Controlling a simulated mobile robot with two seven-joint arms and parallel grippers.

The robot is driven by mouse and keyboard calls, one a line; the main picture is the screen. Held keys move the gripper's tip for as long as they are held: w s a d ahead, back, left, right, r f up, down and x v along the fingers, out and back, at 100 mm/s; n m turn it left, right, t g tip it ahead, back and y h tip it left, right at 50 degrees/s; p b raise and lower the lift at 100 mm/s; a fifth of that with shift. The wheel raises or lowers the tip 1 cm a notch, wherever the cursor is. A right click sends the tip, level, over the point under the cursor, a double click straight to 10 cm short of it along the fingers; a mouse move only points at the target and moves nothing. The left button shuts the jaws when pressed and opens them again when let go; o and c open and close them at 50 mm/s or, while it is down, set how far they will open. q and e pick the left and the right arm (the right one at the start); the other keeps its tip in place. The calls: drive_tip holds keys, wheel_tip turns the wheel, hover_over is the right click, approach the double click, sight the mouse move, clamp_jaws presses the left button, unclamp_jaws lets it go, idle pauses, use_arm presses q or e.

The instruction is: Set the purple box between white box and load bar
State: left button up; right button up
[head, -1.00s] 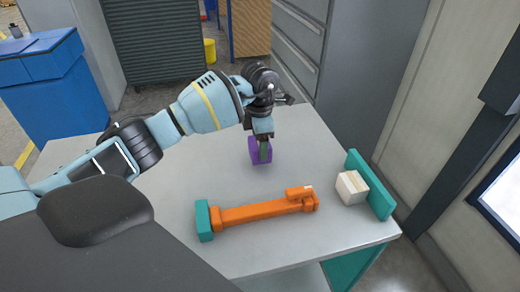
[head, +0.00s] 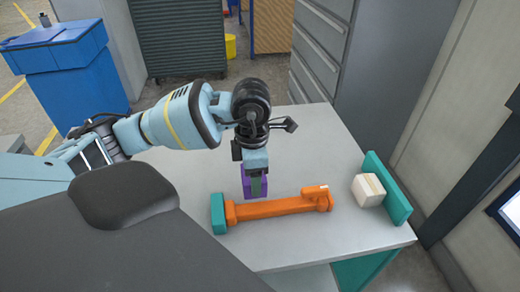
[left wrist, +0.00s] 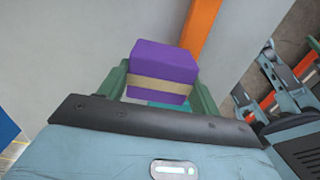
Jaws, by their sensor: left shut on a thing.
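The purple box (head: 247,181) is held in my left gripper (head: 256,186), just behind the left part of the orange load bar in the head view. In the left wrist view the purple box (left wrist: 163,68), with a tan band, sits between the two green fingers of the gripper (left wrist: 165,88). The load bar (head: 280,208) lies across the table with a teal block (head: 218,213) at its left end. The white box (head: 368,189) stands to the right of the bar's right end, against a teal upright plate (head: 388,190). My right gripper is not in view.
The grey table (head: 330,235) is bare in front of the bar and behind the white box. A gap of clear table lies between the bar's right end and the white box. A grey cabinet (head: 365,75) stands behind the table.

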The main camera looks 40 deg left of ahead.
use_arm(q)
drive_tip(key=shift+s+d, duration=0.1)
drive_tip(key=shift+s, duration=0.25)
drive_tip(key=m, duration=0.1)
drive_tip(key=d+m, duration=0.1)
drive_tip(key=m, duration=0.1)
drive_tip(key=shift+s+d+m, duration=0.1)
drive_tip(key=shift+d+m, duration=0.15)
drive_tip(key=shift+m, duration=0.15)
drive_tip(key=d+m, duration=0.1)
drive_tip(key=m, duration=0.2)
drive_tip(key=s+d+m, duration=0.1)
drive_tip(key=m, duration=0.3)
drive_tip(key=d+m, duration=0.2)
drive_tip(key=m, duration=0.2)
drive_tip(key=shift+s, duration=0.15)
drive_tip(key=d+m, duration=0.1)
drive_tip(key=m, duration=0.3)
drive_tip(key=s+d+m, duration=0.1)
drive_tip(key=m, duration=0.3)
drive_tip(key=s+d+m, duration=0.1)
drive_tip(key=d+m, duration=0.1)
drive_tip(key=m, duration=0.3)
